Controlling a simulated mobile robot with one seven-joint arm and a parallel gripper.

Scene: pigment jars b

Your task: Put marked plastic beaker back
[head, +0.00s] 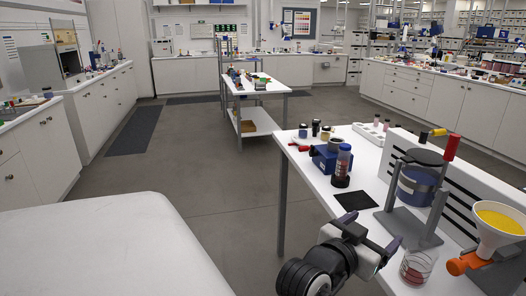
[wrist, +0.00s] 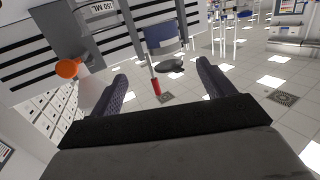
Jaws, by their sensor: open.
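A clear plastic beaker (head: 417,266) with reddish contents stands upright near the front edge of the white table (head: 322,190), in the head view. It is in front of a grey press stand. My gripper (head: 368,232) is open and empty, to the left of the beaker and apart from it. In the wrist view the two fingers (wrist: 162,82) are spread with nothing between them touching. Lettering ending in "50 ML" shows at the top of the wrist view; I cannot tell whether it is on the beaker.
The press (head: 417,190) with a blue vessel and red handle stands behind the beaker. A funnel (head: 497,222) of yellow powder with an orange clamp (head: 468,263) is to the right. A black square mat (head: 356,201) lies bare.

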